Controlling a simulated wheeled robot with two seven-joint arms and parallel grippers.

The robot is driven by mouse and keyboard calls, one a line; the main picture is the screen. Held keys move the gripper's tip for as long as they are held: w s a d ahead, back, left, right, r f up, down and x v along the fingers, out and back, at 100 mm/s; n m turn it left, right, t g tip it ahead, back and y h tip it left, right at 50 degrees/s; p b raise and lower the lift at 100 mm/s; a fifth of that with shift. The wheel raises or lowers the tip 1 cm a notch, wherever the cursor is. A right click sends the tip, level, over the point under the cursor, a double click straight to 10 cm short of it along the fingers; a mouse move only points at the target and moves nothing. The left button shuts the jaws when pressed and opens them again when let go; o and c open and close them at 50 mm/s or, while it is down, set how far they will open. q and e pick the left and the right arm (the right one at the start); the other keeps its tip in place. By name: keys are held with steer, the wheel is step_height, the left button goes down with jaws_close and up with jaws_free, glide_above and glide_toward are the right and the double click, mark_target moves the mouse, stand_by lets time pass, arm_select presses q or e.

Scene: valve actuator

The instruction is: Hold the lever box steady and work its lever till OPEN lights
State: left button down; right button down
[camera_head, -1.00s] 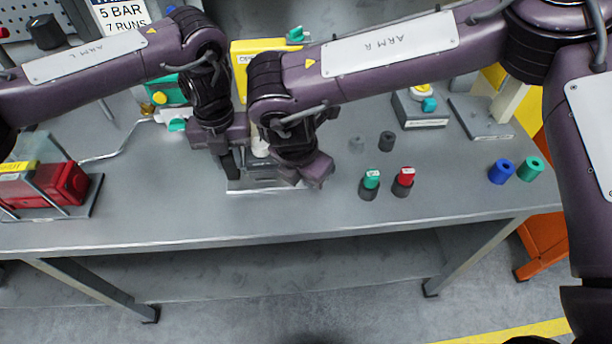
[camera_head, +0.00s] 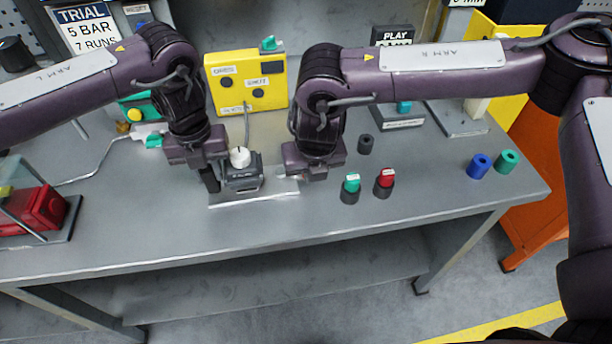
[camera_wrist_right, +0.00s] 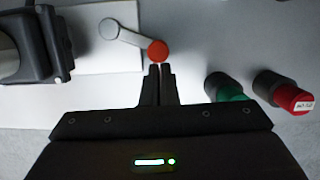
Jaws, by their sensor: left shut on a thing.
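The lever box (camera_head: 243,174) is a dark grey block with a white round top, on a pale plate (camera_head: 225,198). My left gripper (camera_head: 222,178) is shut on its left side. Part of the box shows at the left of the right wrist view (camera_wrist_right: 22,45).
Green-topped (camera_head: 351,186) and red-topped (camera_head: 385,181) dark pegs stand right of the plate. A dark cylinder (camera_head: 366,144) stands behind them. Blue (camera_head: 479,166) and green (camera_head: 507,161) cylinders stand at the right. A red case (camera_head: 38,210) is far left. The front of the bench is clear.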

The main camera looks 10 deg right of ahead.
steer(key=shift+w+d, duration=0.15)
steer(key=shift+w, duration=0.2)
steer(key=shift+d, duration=0.1)
stand_by(0.5)
